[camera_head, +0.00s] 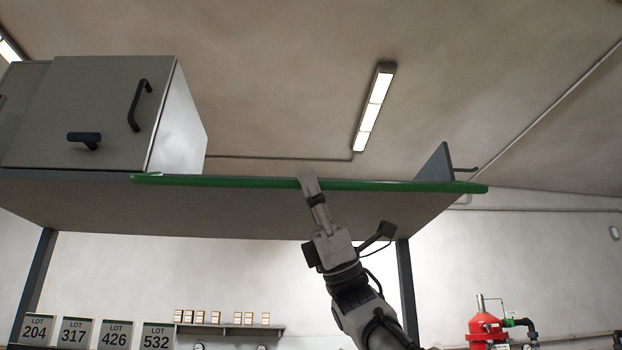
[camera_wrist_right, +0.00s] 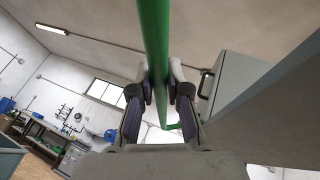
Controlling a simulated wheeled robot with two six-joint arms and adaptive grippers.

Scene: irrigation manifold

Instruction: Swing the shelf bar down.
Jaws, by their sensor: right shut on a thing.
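The green shelf bar (camera_head: 400,186) runs along the front edge of a raised grey shelf (camera_head: 250,213) in the head view, nearly level. My right gripper (camera_head: 308,182) reaches up from below and is shut on the bar near its middle. In the right wrist view the bar (camera_wrist_right: 153,40) passes between the two fingers of the gripper (camera_wrist_right: 160,92), which sit on either side of it. The bar's far end bends near the shelf. My left gripper is in neither view.
A grey cabinet (camera_head: 85,115) with dark handles stands on the shelf's left part. A grey upright plate (camera_head: 436,163) stands at the shelf's right end. Dark posts (camera_head: 407,290) support the shelf. Lot-number signs (camera_head: 75,331) and a red tank (camera_head: 485,328) are lower down.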

